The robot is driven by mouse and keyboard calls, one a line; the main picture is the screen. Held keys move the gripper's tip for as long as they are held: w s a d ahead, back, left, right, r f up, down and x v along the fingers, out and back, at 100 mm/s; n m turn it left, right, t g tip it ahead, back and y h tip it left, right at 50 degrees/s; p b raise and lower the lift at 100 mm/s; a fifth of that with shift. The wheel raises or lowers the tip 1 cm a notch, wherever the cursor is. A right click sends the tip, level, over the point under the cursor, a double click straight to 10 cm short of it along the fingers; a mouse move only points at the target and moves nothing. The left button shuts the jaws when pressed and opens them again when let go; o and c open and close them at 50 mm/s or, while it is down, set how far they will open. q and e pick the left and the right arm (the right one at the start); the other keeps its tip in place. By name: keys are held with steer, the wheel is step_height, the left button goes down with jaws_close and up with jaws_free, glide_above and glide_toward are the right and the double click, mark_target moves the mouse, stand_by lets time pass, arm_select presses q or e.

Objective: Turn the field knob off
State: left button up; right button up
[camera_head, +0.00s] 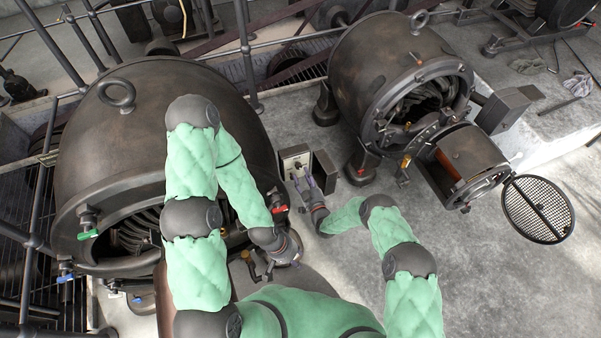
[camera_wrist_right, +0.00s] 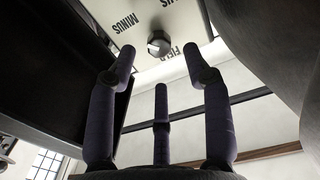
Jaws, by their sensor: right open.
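The field knob (camera_wrist_right: 159,45) is a small dark round knob with a pale mark, on a cream panel (camera_wrist_right: 175,22) lettered MINUS and, partly hidden, FIEL, in the right wrist view. In the head view the panel is the pale front of a small box (camera_head: 294,160) between the two dynamos; the knob is too small to make out there. My right gripper (camera_head: 303,184) is open just in front of this box. In the wrist view its spread fingers (camera_wrist_right: 160,85) are empty and stop short of the knob. My left gripper (camera_head: 287,252) is low beside the left dynamo; its fingers are unclear.
The large left dynamo (camera_head: 130,140) and the right dynamo (camera_head: 385,70) flank the box. A brass-coloured handle (camera_head: 250,263) is close to my left gripper. Concrete floor (camera_head: 480,270) is clear at lower right.

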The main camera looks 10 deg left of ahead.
mark_target(299, 168)
steer(key=shift+b+x, duration=0.55)
steer(key=shift+x, duration=1.4)
steer(key=shift+c, duration=0.3)
jaws_close()
